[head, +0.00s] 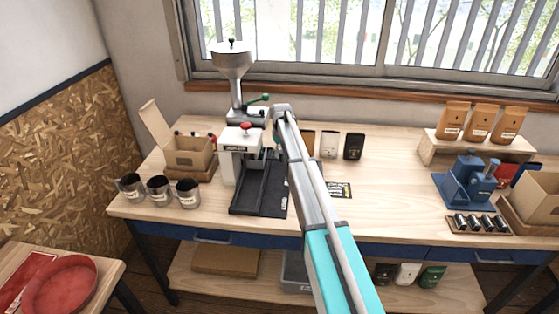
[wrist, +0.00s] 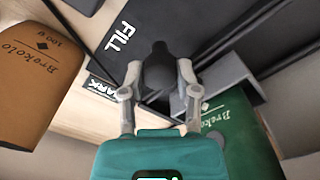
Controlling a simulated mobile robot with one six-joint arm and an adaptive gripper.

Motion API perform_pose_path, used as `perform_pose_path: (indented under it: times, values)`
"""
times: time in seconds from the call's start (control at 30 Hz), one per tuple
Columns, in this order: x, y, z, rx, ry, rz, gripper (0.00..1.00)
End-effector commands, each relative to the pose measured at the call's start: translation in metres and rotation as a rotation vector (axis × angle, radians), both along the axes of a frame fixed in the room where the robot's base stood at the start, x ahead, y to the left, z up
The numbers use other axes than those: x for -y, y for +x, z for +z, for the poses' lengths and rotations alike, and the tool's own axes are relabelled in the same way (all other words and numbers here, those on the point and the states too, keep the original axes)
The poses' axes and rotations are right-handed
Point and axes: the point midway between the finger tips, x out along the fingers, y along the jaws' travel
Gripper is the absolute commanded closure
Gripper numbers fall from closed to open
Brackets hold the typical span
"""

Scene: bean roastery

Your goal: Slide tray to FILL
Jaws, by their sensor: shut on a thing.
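The black sliding tray and its track (head: 258,190) lie on the workbench in front of a white press-like unit (head: 232,160) with a red knob. In the wrist view my gripper (wrist: 158,66) has its two fingers closed around a dark knob (wrist: 157,78). White FILL lettering (wrist: 121,37) on a dark surface shows just beyond the fingers. A second label (wrist: 103,91), partly covered and ending in ARK, lies to the left. In the head view my arm hides most of the gripper and the knob.
A brown bag (wrist: 38,65) stands left and a green bag (wrist: 240,135) right of my gripper. A metal hopper (head: 232,65) stands behind. Several metal cups (head: 158,190) and an open box (head: 188,155) are left.

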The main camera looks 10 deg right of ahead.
Motion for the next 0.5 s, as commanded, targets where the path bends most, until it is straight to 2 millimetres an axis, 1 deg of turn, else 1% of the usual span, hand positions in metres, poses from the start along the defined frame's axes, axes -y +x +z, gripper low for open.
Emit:
perform_pose_path:
  times: [0.03,0.2,0.3,0.5]
  values:
    - [0.003,0.011,0.0,0.0,0.0,-0.001,1.0]
    - [0.009,0.029,0.0,0.0,0.0,-0.001,1.0]
    - [0.011,0.035,0.0,0.0,0.0,-0.001,1.0]
    - [0.013,0.039,0.0,0.001,0.0,-0.001,1.0]
